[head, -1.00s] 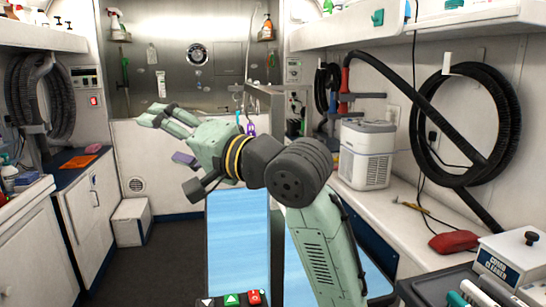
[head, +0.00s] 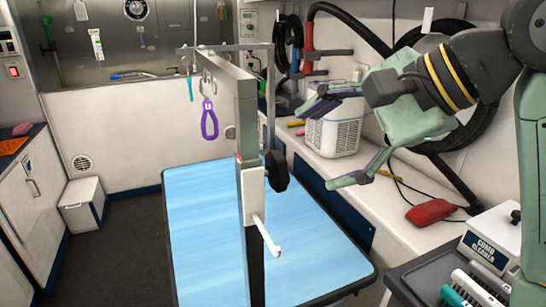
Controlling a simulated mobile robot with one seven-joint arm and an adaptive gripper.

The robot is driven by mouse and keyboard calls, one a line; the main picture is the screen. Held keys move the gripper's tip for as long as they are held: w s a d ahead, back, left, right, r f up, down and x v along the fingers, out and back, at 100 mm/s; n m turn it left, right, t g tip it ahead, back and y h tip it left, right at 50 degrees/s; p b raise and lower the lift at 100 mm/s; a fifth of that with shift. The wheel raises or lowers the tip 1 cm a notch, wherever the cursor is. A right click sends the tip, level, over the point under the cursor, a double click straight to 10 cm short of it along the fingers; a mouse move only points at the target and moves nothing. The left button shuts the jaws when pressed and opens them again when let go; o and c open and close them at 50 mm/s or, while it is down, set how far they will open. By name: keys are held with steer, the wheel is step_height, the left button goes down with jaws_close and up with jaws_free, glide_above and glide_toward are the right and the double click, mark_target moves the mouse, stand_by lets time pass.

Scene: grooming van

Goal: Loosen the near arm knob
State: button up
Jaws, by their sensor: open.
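The near arm knob (head: 277,171) is a black round knob on the right side of a white clamp block (head: 252,190). The block sits on the near upright grey post (head: 246,125) of the grooming arm, over the blue-topped table (head: 200,240). My gripper (head: 327,145) is open and empty, with its fingers pointing left. In the picture it is to the right of the knob and a little above it, apart from it. How far apart they are in depth I cannot tell.
A white peg (head: 266,237) sticks out below the clamp. A white dryer box (head: 336,130) and a red pouch (head: 431,211) are on the right counter. A comb cleaner (head: 487,245) stands near right.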

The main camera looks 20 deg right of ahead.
mark_target(280, 170)
steer(key=p+x, duration=0.1)
steer(key=x, duration=0.9)
steer(key=shift+s+a+p, duration=0.1)
steer(key=shift+s+p, duration=0.05)
steer(key=shift+p, duration=0.25)
steer(key=shift+c, duration=0.3)
steer(key=c, duration=1.1)
